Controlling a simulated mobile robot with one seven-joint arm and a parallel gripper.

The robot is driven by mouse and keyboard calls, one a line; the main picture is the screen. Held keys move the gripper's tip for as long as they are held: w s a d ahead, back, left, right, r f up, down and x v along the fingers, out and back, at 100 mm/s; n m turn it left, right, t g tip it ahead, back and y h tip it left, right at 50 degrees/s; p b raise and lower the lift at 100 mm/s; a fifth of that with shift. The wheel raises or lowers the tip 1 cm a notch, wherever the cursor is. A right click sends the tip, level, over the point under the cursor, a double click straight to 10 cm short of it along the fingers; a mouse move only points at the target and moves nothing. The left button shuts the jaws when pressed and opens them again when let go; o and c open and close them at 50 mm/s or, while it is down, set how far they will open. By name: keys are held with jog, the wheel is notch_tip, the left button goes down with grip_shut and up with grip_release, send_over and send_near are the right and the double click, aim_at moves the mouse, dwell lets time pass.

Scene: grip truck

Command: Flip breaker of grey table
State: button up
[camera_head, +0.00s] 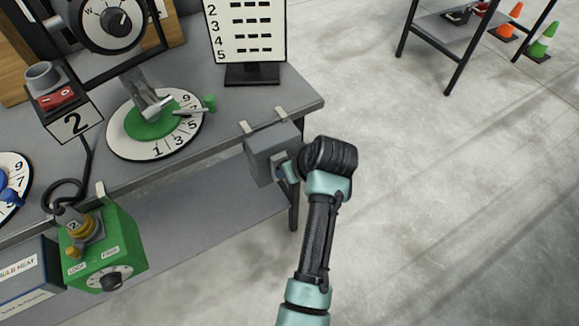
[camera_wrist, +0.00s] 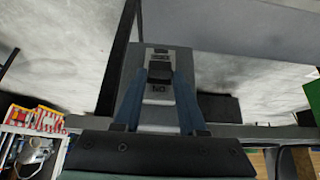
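The grey table (camera_head: 225,105) carries a grey breaker box (camera_head: 272,152) on its right front edge, hung by two light brackets. In the wrist view the box face (camera_wrist: 158,118) shows a black switch (camera_wrist: 160,72) with a label above it and "ON" printed upside down below it. My gripper (camera_wrist: 161,75) has its two blue fingers apart, one on each side of the switch area. I cannot tell whether the tips touch the switch. In the head view my gripper (camera_head: 284,169) is at the box's right side, partly hidden by my wrist.
A green dial disc (camera_head: 150,125) and a numbered board (camera_head: 245,30) stand on the table. A green box (camera_head: 103,250) hangs at the front left. A dark shelf (camera_head: 450,32) and cones (camera_head: 543,40) are far right. The floor to the right is clear.

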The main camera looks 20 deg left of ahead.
jog(key=o, duration=0.3)
jog(key=shift+o, duration=0.2)
jog(key=p+v, duration=0.2)
jog(key=v, duration=1.1)
